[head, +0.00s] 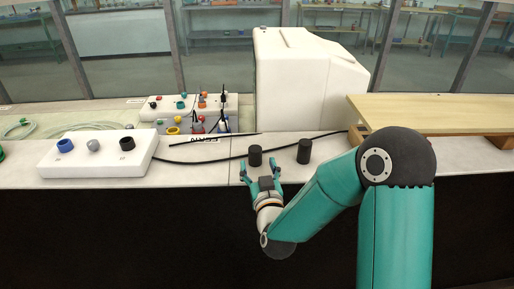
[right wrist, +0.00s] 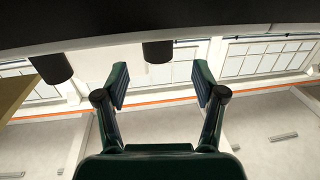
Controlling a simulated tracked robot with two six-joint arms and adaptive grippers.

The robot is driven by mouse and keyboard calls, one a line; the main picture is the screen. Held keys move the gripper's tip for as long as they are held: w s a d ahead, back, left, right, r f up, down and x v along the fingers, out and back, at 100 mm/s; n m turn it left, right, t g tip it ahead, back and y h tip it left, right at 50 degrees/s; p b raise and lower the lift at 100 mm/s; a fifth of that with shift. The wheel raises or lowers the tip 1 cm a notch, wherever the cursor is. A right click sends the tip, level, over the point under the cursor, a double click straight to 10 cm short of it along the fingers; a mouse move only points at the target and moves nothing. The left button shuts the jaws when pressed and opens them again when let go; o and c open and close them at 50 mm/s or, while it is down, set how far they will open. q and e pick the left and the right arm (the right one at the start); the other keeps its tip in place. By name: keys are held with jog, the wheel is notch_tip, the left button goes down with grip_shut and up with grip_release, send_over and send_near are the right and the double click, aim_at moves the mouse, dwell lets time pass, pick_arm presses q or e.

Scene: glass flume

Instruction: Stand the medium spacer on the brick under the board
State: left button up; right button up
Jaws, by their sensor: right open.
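Two black cylinders stand upright on the pale bench: a shorter one (head: 255,156) and a taller one (head: 304,151) to its right. I cannot tell which is the medium spacer. My right gripper (head: 260,167) is open and empty, just in front of the shorter cylinder. In the right wrist view the shorter cylinder (right wrist: 157,51) shows beyond and between the open fingertips (right wrist: 160,80), not touching them, and the taller one (right wrist: 52,67) is to the left. The wooden board (head: 440,112) lies at the right on bricks, with the near-left brick (head: 357,135) partly visible. My left gripper is out of view.
A white block (head: 95,156) with several round pieces stands at the left. A black cable (head: 205,160) runs behind the cylinders. A big white housing (head: 305,85) and trays of small parts (head: 188,104) stand behind. The bench's front edge is close under my right gripper.

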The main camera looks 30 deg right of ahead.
aim_at(257, 155)
jog(key=shift+w+d, duration=0.2)
jog(key=shift+w, duration=0.35)
jog(key=shift+w+d+r+p, duration=0.1)
jog(key=shift+w+d+p, duration=0.15)
jog(key=shift+p, duration=0.1)
jog(key=p+x, duration=0.1)
jog(key=x, duration=0.2)
jog(key=shift+w+d+p, duration=0.2)
jog(key=shift+p, duration=0.15)
jog(key=shift+w+d, duration=0.15)
jog(key=shift+w, duration=0.3)
jog(key=c, duration=1.3)
grip_shut()
jog(key=shift+r, duration=0.1)
